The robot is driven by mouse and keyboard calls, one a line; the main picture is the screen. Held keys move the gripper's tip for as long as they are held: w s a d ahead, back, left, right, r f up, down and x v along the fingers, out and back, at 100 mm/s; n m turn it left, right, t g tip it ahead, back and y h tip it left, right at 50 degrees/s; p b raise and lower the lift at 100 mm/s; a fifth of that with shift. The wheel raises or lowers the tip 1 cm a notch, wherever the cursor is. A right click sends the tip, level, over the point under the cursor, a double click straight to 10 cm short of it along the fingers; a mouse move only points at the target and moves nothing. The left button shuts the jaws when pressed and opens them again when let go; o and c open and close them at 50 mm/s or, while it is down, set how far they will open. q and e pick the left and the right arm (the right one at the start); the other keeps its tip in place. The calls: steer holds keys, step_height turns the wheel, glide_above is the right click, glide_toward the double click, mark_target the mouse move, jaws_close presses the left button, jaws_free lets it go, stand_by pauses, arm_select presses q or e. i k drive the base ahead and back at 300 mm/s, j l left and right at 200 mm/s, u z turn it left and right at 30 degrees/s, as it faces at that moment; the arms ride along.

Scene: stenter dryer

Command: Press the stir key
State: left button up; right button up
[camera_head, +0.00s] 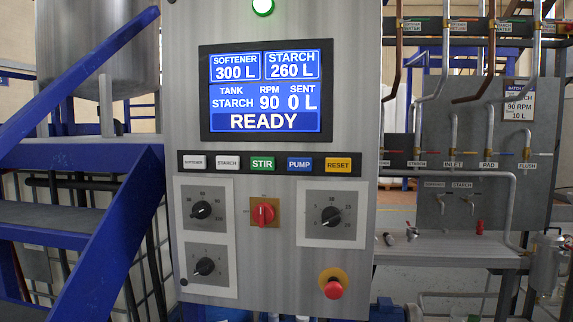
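The green key labelled STIR (262,163) is in the middle of a row of keys on the grey control panel (290,270). A white SOFTENER key (195,162) and a white STARCH key (228,162) are to its left. A blue PUMP key (300,164) and a yellow RESET key (338,165) are to its right. The blue display (266,90) above reads SOFTENER 300 L, STARCH 260 L, TANK STARCH, RPM 90, SENT 0 L and READY. Nothing covers the keys. Neither of my grippers shows in the head view.
Below the keys are black dials (331,216), a red switch (263,213) and a red mushroom button (333,288). A green lamp (263,6) glows above the display. Blue stairs (112,235) stand at left, pipes (490,130) at right. The space before the panel looks clear.

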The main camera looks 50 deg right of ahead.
mark_target(259, 164)
steer(key=z, duration=1.5)
